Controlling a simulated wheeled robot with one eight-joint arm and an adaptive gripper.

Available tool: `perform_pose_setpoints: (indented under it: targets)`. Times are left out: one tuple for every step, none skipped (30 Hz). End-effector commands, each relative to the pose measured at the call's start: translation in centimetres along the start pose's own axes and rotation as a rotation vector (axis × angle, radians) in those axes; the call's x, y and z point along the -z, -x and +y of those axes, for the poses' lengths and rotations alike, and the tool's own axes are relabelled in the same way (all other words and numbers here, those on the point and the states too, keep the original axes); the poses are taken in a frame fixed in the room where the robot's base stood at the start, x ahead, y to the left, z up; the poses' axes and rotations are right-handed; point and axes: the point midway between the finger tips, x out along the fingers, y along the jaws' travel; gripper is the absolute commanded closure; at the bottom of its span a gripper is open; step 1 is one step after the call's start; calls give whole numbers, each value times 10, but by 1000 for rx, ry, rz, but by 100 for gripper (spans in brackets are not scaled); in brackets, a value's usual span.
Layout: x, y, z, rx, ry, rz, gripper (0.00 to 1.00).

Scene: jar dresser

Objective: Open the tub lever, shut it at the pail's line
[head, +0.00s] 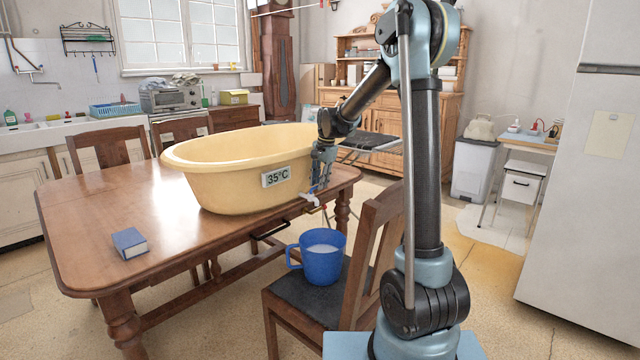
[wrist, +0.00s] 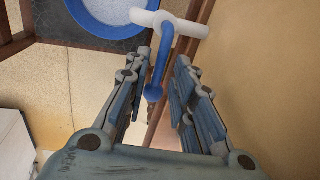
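The yellow tub (head: 225,190) stands on the wooden table and bears a "35°C" label (head: 276,177). A white tap (head: 311,198) sticks out low on its right side; its blue lever (wrist: 161,60) shows in the wrist view. My gripper (head: 319,186) is beside the tub, just above the tap. In the wrist view my gripper (wrist: 163,62) is open, with the lever between its fingers and visible gaps on both sides. The blue pail (head: 318,268) stands upright on the chair below the tap, its inside pale; I cannot make out a line. It also shows in the wrist view (wrist: 86,22).
The chair's back (head: 372,250) rises between the pail and my arm. More chairs (head: 108,147) stand behind the table. A white fridge (head: 590,210) is at the right; floor between is clear.

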Motion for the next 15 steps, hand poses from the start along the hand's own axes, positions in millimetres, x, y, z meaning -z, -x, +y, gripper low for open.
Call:
perform_pose_setpoints:
  targets:
    - [0,0,0,0,0,0,70]
    - [0,0,0,0,0,0,70]
    - [0,0,0,0,0,0,70]
    - [0,0,0,-1,0,0,70]
    - [0,0,0,-1,0,0,70]
    - [-1,0,0,-1,0,-1,70]
    - [-1,0,0,-1,0,-1,70]
    - [-1,0,0,-1,0,-1,70]
    - [-1,0,0,-1,0,-1,70]
    - [-1,1,0,-1,0,-1,70]
    - [-1,2,0,-1,0,-1,70]
    - [-1,4,1,-1,0,-1,70]
    - [-1,6,1,-1,0,-1,70]
    - [-1,8,1,-1,0,-1,70]
    - [-1,13,1,-1,-1,-1,70]
